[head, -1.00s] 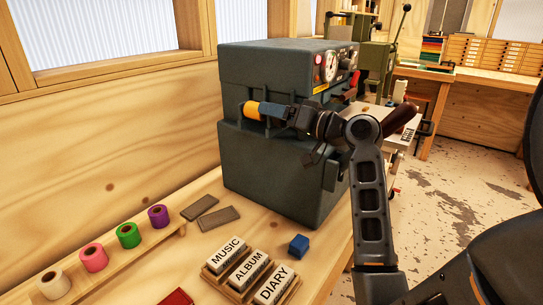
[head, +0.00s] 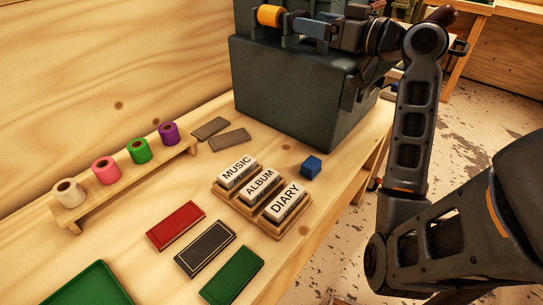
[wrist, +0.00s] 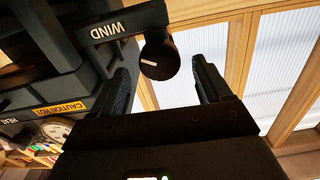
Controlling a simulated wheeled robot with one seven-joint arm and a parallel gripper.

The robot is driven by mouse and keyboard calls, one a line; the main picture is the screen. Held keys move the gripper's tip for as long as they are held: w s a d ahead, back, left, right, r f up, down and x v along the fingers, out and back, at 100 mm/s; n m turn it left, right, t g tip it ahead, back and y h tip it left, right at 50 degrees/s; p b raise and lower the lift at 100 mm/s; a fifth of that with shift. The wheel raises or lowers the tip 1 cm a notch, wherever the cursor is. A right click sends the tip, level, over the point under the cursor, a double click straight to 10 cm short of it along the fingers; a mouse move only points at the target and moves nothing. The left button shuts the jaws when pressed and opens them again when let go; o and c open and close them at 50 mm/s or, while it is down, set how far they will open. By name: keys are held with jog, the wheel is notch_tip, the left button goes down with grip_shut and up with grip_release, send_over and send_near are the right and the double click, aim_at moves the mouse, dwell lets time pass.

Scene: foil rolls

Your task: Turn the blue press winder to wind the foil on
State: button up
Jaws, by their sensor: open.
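The press (head: 300,85) is a large dark blue-grey machine on the bench, its top cut off in the head view. An orange foil roll (head: 270,15) sits at its front near the top edge. In the wrist view a round black winder knob (wrist: 160,60) with a white line hangs by a bracket marked WIND (wrist: 110,30). My gripper (wrist: 163,68) is open, its fingers on either side of the knob's near part, with visible gaps. In the head view my gripper (head: 308,27) is just right of the orange roll; the knob cannot be made out there.
Foil rolls in white, pink (head: 105,170), green and purple stand on a wooden rack at left. A stamp tray (head: 232,200), a blue block (head: 311,167), grey plates (head: 230,139), red, black and green books (head: 232,275) and a green tray (head: 88,285) lie on the bench.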

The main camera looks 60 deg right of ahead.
jog(key=a+f+m+g, duration=0.3)
jog(key=a+f+m, duration=0.1)
jog(key=a+f, duration=1.7)
jog(key=shift+w+f+h, duration=0.15)
jog(key=shift+w+h, duration=0.1)
jog(key=shift+h, duration=0.15)
